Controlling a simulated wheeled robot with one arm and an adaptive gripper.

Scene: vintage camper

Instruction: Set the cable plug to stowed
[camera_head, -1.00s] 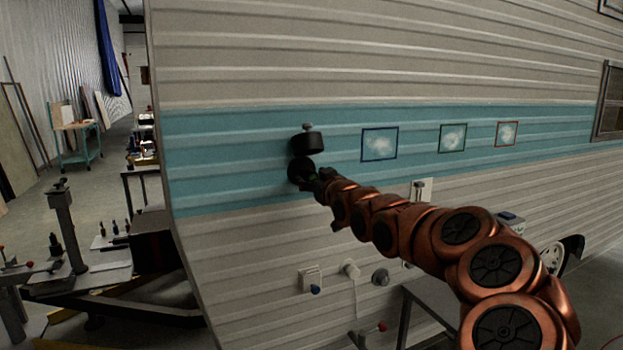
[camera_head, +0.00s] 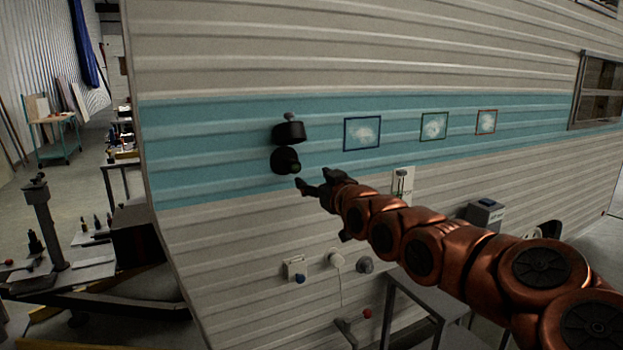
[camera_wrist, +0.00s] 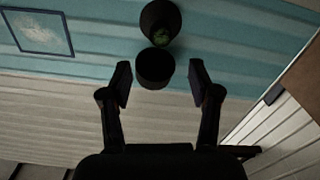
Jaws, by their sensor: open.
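A black capped fitting (camera_head: 289,132) with a small grey knob on top sits on the camper's teal band. Just below it is a round black fitting (camera_head: 285,161) with a greenish middle. Both show in the wrist view, a black cylinder (camera_wrist: 155,70) and a black cup with a green inside (camera_wrist: 160,20). A white round plug-like piece (camera_head: 335,258) with a thin hanging cord is lower on the wall. I cannot tell which one is the cable plug. My gripper (camera_head: 311,179) is open and empty, right of and below the black fittings. In the wrist view its fingers frame the cylinder without visible contact.
A white box with a blue knob (camera_head: 295,269), a round grey fitting (camera_head: 365,265) and a lever switch (camera_head: 402,184) are on the wall nearby. Framed pictures (camera_head: 362,133) hang to the right. A grey table (camera_head: 430,300) stands below my arm.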

